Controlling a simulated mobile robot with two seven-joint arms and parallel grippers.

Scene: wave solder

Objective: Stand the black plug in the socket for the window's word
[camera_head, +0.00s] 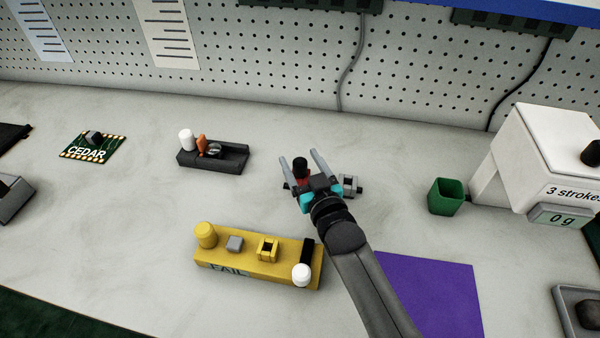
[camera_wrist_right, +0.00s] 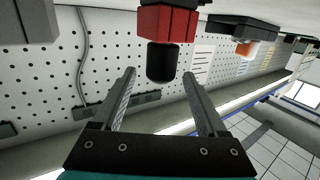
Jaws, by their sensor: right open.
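A black round plug (camera_head: 301,168) stands upright at a red block (camera_head: 303,178) on the bench; both also show in the right wrist view, the black plug (camera_wrist_right: 162,62) and the red block (camera_wrist_right: 166,24). My right gripper (camera_head: 300,160) is open, its fingers on either side of the black plug and apart from it. A yellow fixture (camera_head: 215,270) has a window reading FAIL (camera_head: 228,269), a grey block (camera_head: 235,243), a square yellow socket (camera_head: 268,249), and a black upright piece (camera_head: 307,251). My left gripper is not in view.
A dark fixture (camera_head: 225,163) with white and orange parts stands left of my gripper. A green CEDAR board (camera_head: 92,147) lies farther left. A green cup (camera_head: 446,196) and a white press (camera_head: 545,150) stand right. A purple mat (camera_head: 435,290) lies in front. The left bench is mostly free.

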